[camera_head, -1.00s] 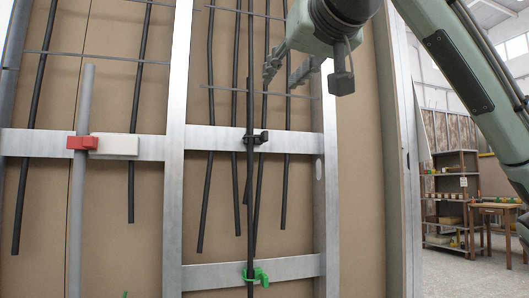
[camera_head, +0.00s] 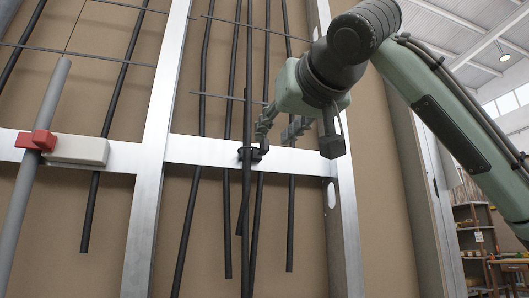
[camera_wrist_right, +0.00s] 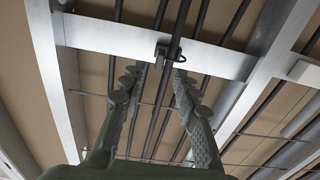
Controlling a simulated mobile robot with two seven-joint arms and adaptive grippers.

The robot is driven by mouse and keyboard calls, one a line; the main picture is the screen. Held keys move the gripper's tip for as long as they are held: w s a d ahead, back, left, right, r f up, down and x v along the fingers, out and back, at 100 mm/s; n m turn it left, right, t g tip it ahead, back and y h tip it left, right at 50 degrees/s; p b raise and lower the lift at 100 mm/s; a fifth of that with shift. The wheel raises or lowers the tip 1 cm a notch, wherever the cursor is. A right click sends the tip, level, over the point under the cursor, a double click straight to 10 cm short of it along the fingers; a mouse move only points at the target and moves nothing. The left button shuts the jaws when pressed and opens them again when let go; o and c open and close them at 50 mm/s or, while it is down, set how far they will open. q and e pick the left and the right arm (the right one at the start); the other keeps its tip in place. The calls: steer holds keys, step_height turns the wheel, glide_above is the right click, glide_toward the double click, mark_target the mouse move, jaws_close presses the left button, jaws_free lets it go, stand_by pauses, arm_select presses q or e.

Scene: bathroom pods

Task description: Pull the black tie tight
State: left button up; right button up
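The black tie (camera_head: 250,153) sits at a thin dark conduit where it crosses the horizontal metal rail; how snugly it fits cannot be told. It also shows in the right wrist view (camera_wrist_right: 163,51), just beyond the fingertips, with a small loop at its right side. My right gripper (camera_head: 276,136) is open and empty, just above and right of the tie in the head view. In the right wrist view its two fingers (camera_wrist_right: 157,76) are spread below the rail, with a gap between them, apart from the tie. My left gripper is out of view.
Several dark rods (camera_head: 188,225) and thin wires run across the brown wall panel. A grey pipe (camera_head: 30,165) with a red clip (camera_head: 37,140) and pale block (camera_head: 78,150) stands at left. Metal studs (camera_head: 149,200) flank the bay. Shelves (camera_head: 472,235) stand far right.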

mark_target(267, 143)
steer(key=x, duration=0.7)
jaws_close()
stand_by(0.3)
